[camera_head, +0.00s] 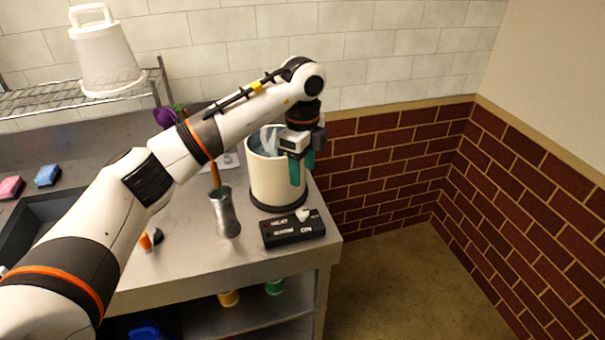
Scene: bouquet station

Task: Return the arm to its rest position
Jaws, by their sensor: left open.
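My left arm reaches in from the lower left across the steel table. My left gripper (301,170) points down with its teal fingers open, in front of the right side of a cream pot (272,182) with a dark base. I cannot tell whether the fingers touch the pot. My right gripper is not in view. A purple flower (165,117) shows behind my arm, which hides part of the stem.
A black control box (292,228) marked HEAT and ON sits at the table's front right. A wire shelf (80,98) holds a white bucket (104,55). Pink (11,187) and blue (47,175) sponges lie at left. The floor (410,285) right of the table is clear.

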